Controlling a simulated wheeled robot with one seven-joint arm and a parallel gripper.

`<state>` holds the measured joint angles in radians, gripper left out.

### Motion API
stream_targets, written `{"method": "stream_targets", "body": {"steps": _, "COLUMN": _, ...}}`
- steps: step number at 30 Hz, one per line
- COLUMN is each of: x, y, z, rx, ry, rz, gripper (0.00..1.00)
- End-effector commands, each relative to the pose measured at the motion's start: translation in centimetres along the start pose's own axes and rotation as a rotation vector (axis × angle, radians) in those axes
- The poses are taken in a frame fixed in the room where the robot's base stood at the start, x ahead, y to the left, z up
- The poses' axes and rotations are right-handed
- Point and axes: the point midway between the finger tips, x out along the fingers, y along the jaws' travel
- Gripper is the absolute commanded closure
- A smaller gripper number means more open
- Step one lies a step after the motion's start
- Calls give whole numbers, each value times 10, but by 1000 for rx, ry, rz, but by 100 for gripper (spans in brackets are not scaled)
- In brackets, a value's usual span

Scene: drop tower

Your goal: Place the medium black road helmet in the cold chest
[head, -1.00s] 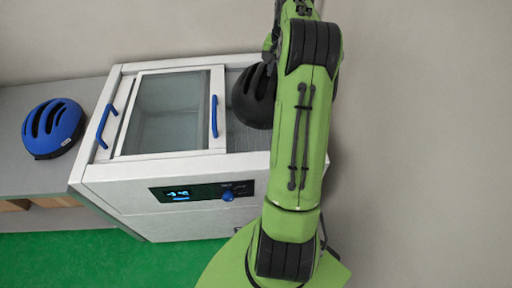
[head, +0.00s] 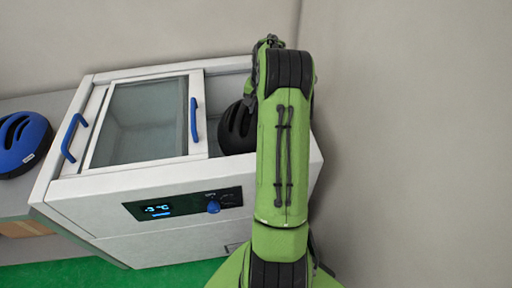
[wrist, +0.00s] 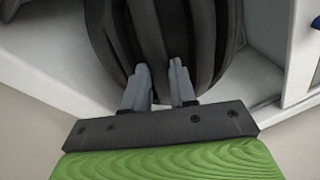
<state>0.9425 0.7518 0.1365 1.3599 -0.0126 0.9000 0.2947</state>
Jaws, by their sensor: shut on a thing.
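The black helmet (head: 237,128) shows left of my arm in the head view, at the open right part of the white cold chest (head: 190,177). It appears down within the opening, its lower edge close to the front rim. My arm hides its right part. In the wrist view my gripper (wrist: 160,82) is shut on the black helmet (wrist: 150,30), its two fingers at the shell's ribs. The head view hides my fingers behind the arm. Whether the helmet touches the chest floor, I cannot tell.
The chest's glass lid (head: 140,120) with blue handles covers the left part of the opening. A blue helmet (head: 22,142) sits on a grey counter (head: 40,103) at the left. A wall stands close behind and right of the chest.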

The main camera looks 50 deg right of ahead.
Motion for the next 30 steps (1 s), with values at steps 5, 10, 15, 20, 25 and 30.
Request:
{"method": "stream_targets", "body": {"steps": 5, "x": 53, "y": 7, "z": 6, "rx": 0, "ry": -3, "rz": 0, "gripper": 100}}
{"method": "stream_targets", "body": {"steps": 10, "x": 98, "y": 13, "z": 11, "rx": -1, "ry": -4, "rz": 0, "gripper": 100}}
{"method": "stream_targets", "body": {"steps": 15, "x": 132, "y": 18, "z": 14, "rx": 0, "ry": -2, "rz": 0, "gripper": 100}}
{"method": "stream_targets", "body": {"steps": 20, "x": 148, "y": 20, "z": 15, "rx": 0, "ry": -1, "rz": -1, "gripper": 100}}
{"method": "stream_targets", "body": {"steps": 25, "x": 177, "y": 24, "z": 18, "rx": -1, "ry": -1, "rz": -1, "gripper": 100}}
{"method": "stream_targets", "body": {"steps": 30, "x": 178, "y": 24, "z": 18, "rx": -1, "ry": 2, "rz": -1, "gripper": 100}}
